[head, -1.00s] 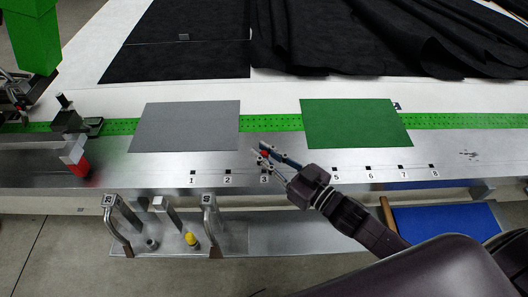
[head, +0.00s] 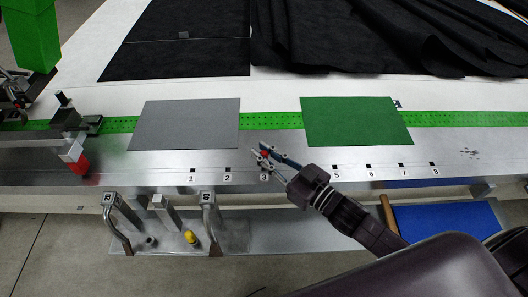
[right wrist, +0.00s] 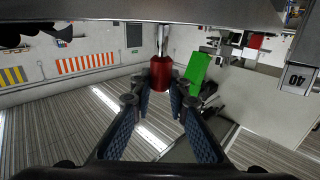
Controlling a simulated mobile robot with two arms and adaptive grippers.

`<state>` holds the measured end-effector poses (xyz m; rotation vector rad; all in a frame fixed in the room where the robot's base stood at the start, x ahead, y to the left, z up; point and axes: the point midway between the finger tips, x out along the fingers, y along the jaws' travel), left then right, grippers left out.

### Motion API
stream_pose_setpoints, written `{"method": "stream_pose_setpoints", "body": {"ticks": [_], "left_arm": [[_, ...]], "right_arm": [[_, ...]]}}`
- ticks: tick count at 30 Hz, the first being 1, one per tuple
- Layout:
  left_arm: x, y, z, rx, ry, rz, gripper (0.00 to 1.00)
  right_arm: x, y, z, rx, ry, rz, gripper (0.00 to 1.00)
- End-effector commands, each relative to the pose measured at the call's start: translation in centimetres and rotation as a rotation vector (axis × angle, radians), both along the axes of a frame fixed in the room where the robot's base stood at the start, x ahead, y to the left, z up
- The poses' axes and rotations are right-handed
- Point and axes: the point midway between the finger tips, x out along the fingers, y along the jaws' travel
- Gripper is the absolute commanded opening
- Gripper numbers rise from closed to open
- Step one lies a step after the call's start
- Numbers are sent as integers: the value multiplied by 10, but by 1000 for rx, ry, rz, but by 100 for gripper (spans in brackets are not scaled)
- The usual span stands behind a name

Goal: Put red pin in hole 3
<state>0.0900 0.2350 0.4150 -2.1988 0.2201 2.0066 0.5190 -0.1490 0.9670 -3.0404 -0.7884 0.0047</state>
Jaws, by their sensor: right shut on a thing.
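My right gripper (head: 263,154) is shut on the red pin (head: 265,154), over the metal strip just above the number 3 label (head: 264,178). In the right wrist view the red pin (right wrist: 161,74) sits between the two fingertips, with its bare metal shank (right wrist: 163,40) reaching to the metal surface at the top of the picture. Whether the shank's end is in a hole is hidden. Hole 3 itself is covered by the gripper. My left gripper is not in view.
Small dark holes with labels 1 (head: 193,170) and 2 (head: 228,169) lie left; 5 to 8 lie right. A grey sheet (head: 185,125) and a green sheet (head: 355,122) lie behind. A red-tipped block (head: 80,165) stands left. A yellow part (head: 190,237) is on the lower shelf.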

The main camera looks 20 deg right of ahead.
Motion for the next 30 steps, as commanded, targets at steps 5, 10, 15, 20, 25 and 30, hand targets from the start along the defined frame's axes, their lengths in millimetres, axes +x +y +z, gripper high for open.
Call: {"method": "stream_pose_setpoints", "body": {"ticks": [5, 10, 15, 20, 25, 30], "left_arm": [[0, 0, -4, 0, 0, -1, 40], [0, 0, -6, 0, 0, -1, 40], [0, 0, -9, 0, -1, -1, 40], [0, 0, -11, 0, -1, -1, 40], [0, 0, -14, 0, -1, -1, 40], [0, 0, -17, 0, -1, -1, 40]], "right_arm": [[0, 0, -5, 0, -1, 0, 0], [0, 0, -9, 0, -1, 0, 0], [0, 0, -13, 0, -2, 1, 0], [0, 0, -17, 0, -2, 1, 0], [0, 0, -22, 1, -2, 1, 0], [0, 0, -26, 0, -1, 0, 0]]}}
